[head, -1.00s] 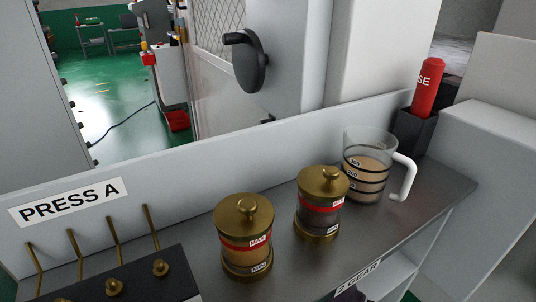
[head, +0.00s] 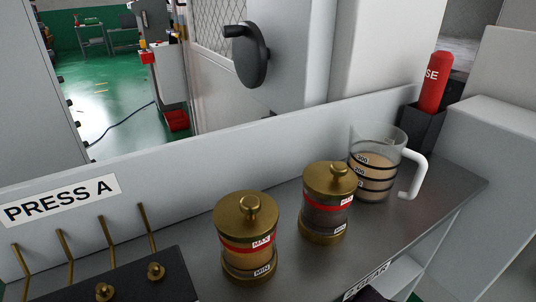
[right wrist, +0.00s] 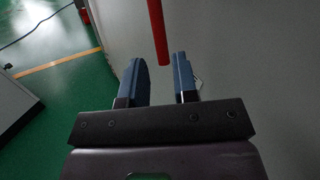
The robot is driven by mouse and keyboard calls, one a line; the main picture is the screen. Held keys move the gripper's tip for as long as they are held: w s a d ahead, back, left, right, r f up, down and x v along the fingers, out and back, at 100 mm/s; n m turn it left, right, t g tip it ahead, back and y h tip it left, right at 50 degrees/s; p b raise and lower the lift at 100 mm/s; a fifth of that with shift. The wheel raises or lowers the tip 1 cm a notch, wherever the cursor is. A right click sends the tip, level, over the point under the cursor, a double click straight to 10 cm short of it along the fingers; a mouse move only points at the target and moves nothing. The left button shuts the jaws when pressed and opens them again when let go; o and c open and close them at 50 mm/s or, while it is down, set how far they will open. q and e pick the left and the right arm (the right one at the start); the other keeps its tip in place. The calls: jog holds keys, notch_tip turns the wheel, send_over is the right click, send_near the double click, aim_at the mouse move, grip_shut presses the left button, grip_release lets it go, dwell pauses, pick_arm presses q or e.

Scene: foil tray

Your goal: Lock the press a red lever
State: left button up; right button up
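A red bar (right wrist: 157,30), which looks like the lever, hangs down from the top edge of the right wrist view. Its lower end lies in line with the gap between the blue fingers of my right gripper (right wrist: 160,63). The fingers are apart, with no contact on the bar visible; I cannot tell how deep the bar sits relative to the fingertips. The lever's upper part is out of frame. The "PRESS A" label (head: 60,201) is on the grey panel in the head view. My left gripper is not in view.
Two brass-capped reservoirs (head: 247,237) (head: 328,202), a measuring jug (head: 377,165) and a red "SE"-marked cylinder in a black holder (head: 435,83) stand along the shelf. Thin brass rods (head: 106,234) are at the lower left. A black handwheel (head: 249,56) is behind.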

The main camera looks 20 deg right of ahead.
jog(key=b+x, duration=0.1)
jog(key=x, duration=0.5)
jog(key=shift+b, duration=0.3)
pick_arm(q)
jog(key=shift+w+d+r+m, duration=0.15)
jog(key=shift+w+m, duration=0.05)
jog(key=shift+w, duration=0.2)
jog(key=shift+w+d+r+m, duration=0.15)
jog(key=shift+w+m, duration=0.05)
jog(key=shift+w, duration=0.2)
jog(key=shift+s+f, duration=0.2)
pick_arm(e)
grip_shut()
